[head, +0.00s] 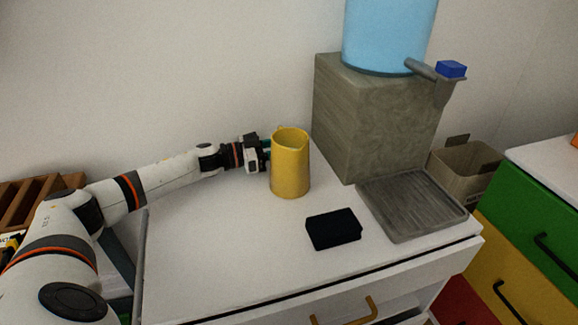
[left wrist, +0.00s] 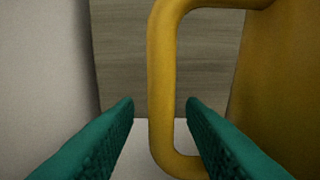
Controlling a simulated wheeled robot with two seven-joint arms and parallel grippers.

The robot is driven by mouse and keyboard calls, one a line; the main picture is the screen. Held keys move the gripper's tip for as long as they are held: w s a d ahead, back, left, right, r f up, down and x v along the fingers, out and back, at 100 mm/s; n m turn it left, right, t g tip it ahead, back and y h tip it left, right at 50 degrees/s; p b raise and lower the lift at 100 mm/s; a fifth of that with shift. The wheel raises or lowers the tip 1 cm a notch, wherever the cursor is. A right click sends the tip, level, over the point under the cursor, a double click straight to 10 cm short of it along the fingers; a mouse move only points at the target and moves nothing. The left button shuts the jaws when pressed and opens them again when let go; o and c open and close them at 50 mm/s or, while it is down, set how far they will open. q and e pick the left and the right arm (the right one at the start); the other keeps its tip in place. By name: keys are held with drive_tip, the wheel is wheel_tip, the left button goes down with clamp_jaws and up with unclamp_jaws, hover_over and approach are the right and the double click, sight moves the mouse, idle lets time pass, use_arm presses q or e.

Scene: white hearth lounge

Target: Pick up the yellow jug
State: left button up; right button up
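The yellow jug (head: 291,166) stands upright on the white cabinet top, left of the water dispenser. My left gripper (head: 267,148) reaches in from the left, level with the jug's upper half and right beside it. In the left wrist view the jug's handle (left wrist: 162,85) stands upright between the two green fingertips of my left gripper (left wrist: 160,102), nearer the right one. The fingers are apart, with a gap between the left finger and the handle. The jug's body (left wrist: 285,80) fills the right side of that view. My right gripper is not in view.
A grey stone block (head: 365,120) carries a blue water tank (head: 388,35) with a tap. A grey drip tray (head: 410,205) and a black box-like item (head: 333,229) lie in front. A cardboard box (head: 463,172) and colored drawers (head: 540,215) stand right. The front-left cabinet top (head: 215,250) is clear.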

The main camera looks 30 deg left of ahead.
use_arm(q)
drive_tip(key=shift+w+d, duration=0.4)
drive_tip(key=shift+w, duration=0.1)
clamp_jaws()
idle(1.0)
drive_tip(key=shift+r, duration=0.1)
